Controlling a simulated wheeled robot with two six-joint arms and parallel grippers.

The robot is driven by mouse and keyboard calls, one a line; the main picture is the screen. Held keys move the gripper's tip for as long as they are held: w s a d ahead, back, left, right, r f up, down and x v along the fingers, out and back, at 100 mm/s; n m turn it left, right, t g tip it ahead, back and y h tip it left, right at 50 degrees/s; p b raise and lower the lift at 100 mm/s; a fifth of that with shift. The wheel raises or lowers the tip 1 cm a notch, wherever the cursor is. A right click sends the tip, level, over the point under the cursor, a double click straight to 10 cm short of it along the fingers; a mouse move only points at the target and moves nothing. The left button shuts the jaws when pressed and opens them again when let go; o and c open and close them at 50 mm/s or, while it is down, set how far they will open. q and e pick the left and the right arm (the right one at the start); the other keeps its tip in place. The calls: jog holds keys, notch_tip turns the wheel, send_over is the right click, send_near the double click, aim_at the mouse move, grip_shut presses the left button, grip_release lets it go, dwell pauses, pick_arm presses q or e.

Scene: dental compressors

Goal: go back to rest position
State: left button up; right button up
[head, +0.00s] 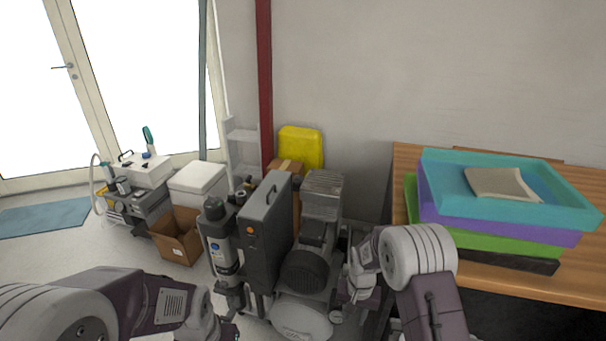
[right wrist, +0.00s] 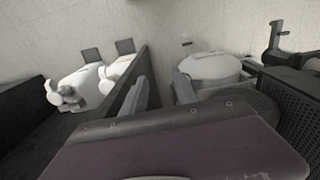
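My right arm comes in from the lower right in the head view. Its gripper (head: 342,310) points down beside the grey compressor (head: 305,270), at its right side. In the right wrist view the two fingers (right wrist: 161,92) stand apart with nothing between them, so it is open and empty. My left arm crosses the lower left of the head view. Its gripper (head: 229,328) is at the bottom edge, in front of the compressor unit, mostly cut off, and its opening does not show.
A wooden table (head: 585,287) at right carries stacked trays, with a turquoise tray (head: 445,197) on top holding a flat beige item. A cardboard box (head: 175,243), a white box (head: 199,184) and a wheeled device (head: 140,200) stand at left. A yellow container (head: 301,147) stands by the wall.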

jog(key=s+d+r+n+t, duration=0.1)
jog(key=s+d+r, duration=0.1)
jog(key=s+r, duration=0.55)
jog(key=s+d+r+n, duration=0.1)
jog(key=s+r, duration=0.4)
jog(key=s, duration=0.5)
notch_tip(320, 180, up, 20)
jog(key=p, duration=2)
jog(key=shift+n, duration=0.3)
jog(key=shift+d, duration=0.1)
